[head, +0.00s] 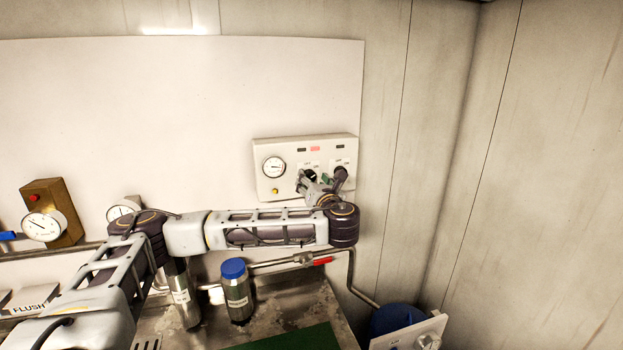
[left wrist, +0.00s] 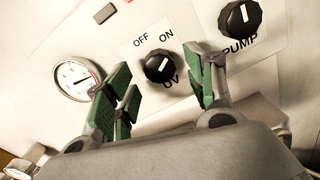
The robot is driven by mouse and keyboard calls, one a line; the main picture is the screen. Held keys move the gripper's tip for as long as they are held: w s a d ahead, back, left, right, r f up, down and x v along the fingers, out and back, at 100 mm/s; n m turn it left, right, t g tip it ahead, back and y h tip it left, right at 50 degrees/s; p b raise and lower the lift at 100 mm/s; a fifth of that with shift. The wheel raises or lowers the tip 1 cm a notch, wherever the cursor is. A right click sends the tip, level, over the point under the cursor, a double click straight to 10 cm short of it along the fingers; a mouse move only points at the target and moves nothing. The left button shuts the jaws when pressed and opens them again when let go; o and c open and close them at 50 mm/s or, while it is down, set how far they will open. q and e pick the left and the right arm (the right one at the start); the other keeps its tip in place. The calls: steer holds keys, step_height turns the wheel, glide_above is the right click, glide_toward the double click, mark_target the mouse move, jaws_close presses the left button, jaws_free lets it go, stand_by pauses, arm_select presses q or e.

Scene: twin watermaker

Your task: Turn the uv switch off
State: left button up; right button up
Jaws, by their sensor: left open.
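The UV switch is a round black knob (left wrist: 159,66) with a white line, below the printed words OFF and ON in the left wrist view. Its line points up and right, toward the ON side. It sits on a white control panel (head: 262,186) on the wall. My left gripper (left wrist: 156,75) is open, with green-padded fingers on either side of the UV knob; I cannot tell whether they touch it. In the head view the left gripper (head: 313,181) is at the panel and partly hides the knob. My right gripper is not in view.
The PUMP knob (left wrist: 240,18) is close to the right of the gripper. A round gauge (left wrist: 76,79) is on the left, with a yellow button (head: 275,191) below it in the head view. A blue-capped cylinder (head: 236,290) and a red-handled valve (head: 322,261) stand below the arm.

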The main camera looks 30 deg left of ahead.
arm_select(q)
steer(key=shift+x, duration=0.8)
steer(key=c, duration=1)
steer(key=shift+c, duration=0.2)
